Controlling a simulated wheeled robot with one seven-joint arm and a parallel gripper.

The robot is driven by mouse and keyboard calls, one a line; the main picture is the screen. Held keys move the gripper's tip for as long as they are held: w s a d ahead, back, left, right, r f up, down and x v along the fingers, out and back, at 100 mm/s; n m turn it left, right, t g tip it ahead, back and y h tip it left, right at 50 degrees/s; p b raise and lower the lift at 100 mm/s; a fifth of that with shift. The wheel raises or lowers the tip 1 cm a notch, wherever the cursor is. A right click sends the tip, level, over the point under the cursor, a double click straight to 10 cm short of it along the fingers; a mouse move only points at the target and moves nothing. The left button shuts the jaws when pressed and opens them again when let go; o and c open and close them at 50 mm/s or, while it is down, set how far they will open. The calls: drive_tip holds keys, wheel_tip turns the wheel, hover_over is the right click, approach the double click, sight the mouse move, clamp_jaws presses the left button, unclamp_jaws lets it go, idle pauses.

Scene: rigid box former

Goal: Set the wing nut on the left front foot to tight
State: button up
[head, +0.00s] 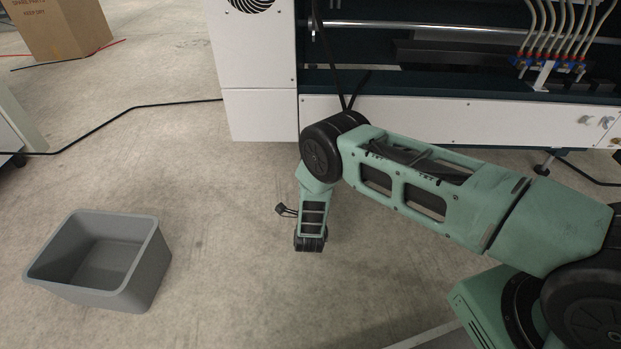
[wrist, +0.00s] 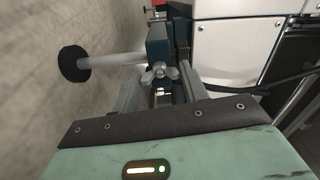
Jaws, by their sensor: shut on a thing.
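The wing nut (wrist: 159,74) is a small grey metal part with two wings, in the middle of the wrist view. It sits on a dark blue block (wrist: 158,44). From this block a pale rod runs left to the black round pad of the foot (wrist: 74,64). My gripper (wrist: 158,86) has one finger on each side of the wing nut and is shut on it. Whether both fingertips touch the wings is hard to see. In the head view my arm hides the fingers, the foot and the wing nut.
The white and dark machine (head: 400,118) stands at the back. Another foot (head: 543,166) shows under it at right. A grey open bin (head: 135,285) stands on the floor at left. A cardboard box (head: 60,28) and a black cable (head: 130,108) lie behind. Floor between bin and arm is clear.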

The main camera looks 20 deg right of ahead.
drive_tip(key=shift+m+p, duration=0.35)
drive_tip(key=shift+m, duration=0.35)
drive_tip(key=shift+a, duration=0.1)
drive_tip(key=o, duration=1)
drive_tip(key=p+v, duration=0.7)
drive_tip(key=v, duration=1)
drive_tip(key=shift+s+p, duration=0.2)
drive_tip(key=shift+p, duration=0.15)
drive_tip(key=shift+r, duration=0.1)
